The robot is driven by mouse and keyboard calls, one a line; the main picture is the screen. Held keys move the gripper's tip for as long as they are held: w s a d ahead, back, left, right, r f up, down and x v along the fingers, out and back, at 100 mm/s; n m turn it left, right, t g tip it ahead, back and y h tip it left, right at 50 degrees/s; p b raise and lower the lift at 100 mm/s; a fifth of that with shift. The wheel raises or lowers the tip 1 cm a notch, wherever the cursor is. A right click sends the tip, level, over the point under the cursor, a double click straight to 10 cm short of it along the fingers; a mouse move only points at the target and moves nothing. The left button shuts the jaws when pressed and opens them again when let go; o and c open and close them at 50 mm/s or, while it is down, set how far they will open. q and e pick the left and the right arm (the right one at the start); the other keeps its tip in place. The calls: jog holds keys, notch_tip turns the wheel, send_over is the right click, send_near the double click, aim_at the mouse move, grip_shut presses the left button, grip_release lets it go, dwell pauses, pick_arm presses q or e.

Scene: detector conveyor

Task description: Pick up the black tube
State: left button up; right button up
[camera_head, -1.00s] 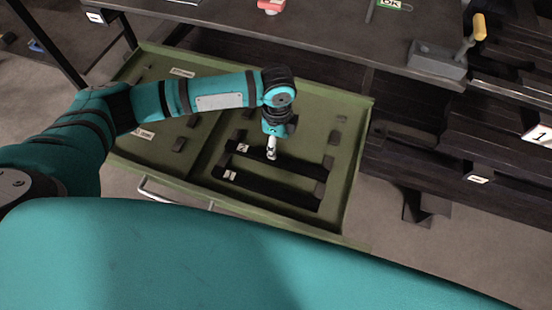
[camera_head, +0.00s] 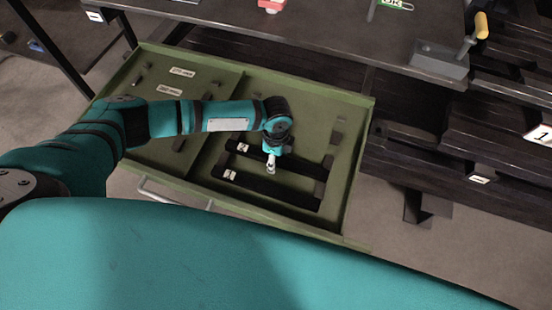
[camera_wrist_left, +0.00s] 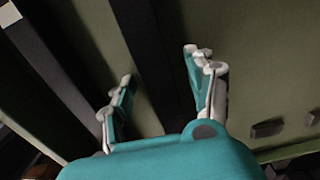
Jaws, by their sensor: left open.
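Two long black tubes lie side by side in an open green drawer (camera_head: 335,236), each with a white label at its left end. The far tube (camera_head: 304,165) and the near tube (camera_head: 290,195) rest across dark supports. My left gripper (camera_head: 271,170) is over them, pointing down, and covers part of the far tube. In the left wrist view its fingers (camera_wrist_left: 164,85) are open and empty. One black tube (camera_wrist_left: 150,50) runs in the gap between them, below the fingertips; another (camera_wrist_left: 50,70) lies to the left. I cannot tell which tube is between the fingers.
The drawer's left compartment holds labels (camera_head: 182,72) and small dark parts. Its silver handle (camera_head: 165,196) is at the front. A dark workbench (camera_head: 300,35) stands behind, bearing a grey box with a yellow-handled lever (camera_head: 440,60). Dark shelving is at the right.

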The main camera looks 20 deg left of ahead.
pick_arm(q)
grip_shut()
jog(key=shift+w+r, duration=0.1)
jog(key=shift+r, duration=0.05)
dwell(0.4)
